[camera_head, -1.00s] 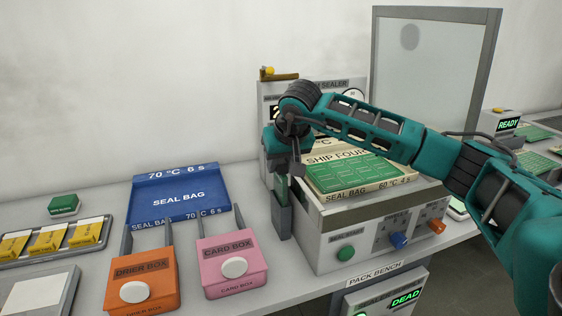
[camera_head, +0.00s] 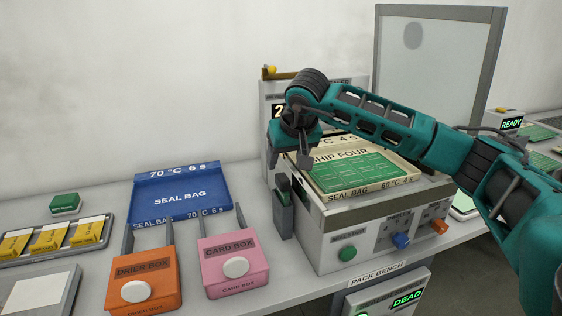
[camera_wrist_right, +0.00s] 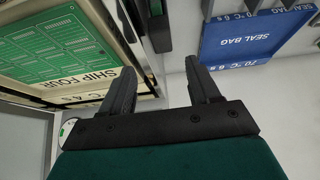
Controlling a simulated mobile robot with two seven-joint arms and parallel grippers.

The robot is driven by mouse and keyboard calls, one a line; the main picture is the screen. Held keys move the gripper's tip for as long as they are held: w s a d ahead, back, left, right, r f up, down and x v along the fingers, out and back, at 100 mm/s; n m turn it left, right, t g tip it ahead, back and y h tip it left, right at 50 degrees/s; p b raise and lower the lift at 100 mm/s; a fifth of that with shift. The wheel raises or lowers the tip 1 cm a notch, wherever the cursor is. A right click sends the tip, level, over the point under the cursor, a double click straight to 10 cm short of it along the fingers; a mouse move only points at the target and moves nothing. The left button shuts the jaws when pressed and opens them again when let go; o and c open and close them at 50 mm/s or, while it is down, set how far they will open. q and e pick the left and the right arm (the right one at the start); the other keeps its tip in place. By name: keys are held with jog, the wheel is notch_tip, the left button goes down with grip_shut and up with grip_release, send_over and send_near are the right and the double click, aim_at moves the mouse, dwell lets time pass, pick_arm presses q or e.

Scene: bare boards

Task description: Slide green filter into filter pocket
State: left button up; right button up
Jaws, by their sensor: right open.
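A dark grey filter pocket (camera_head: 283,220) is fixed to the left side of the sealer (camera_head: 340,235). The green filter (camera_head: 283,188) stands in the pocket's mouth, with its dark green top showing above the rim. How deep it sits is hidden by the pocket wall. My right gripper (camera_head: 302,160) is open and empty, above and a little right of the pocket, apart from the filter. In the right wrist view the open fingers (camera_wrist_right: 160,82) show with nothing between them, and the pocket (camera_wrist_right: 158,30) is at the top. My left gripper is not in view.
A cream tray marked SHIP FOUR (camera_head: 360,170) with green boards lies on the sealer beside my right gripper. A blue seal bag tray (camera_head: 181,193), an orange drier box (camera_head: 140,270) and a pink card box (camera_head: 233,262) stand to the left.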

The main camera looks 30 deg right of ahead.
jog(key=v, duration=1.1)
jog(key=shift+a, duration=0.35)
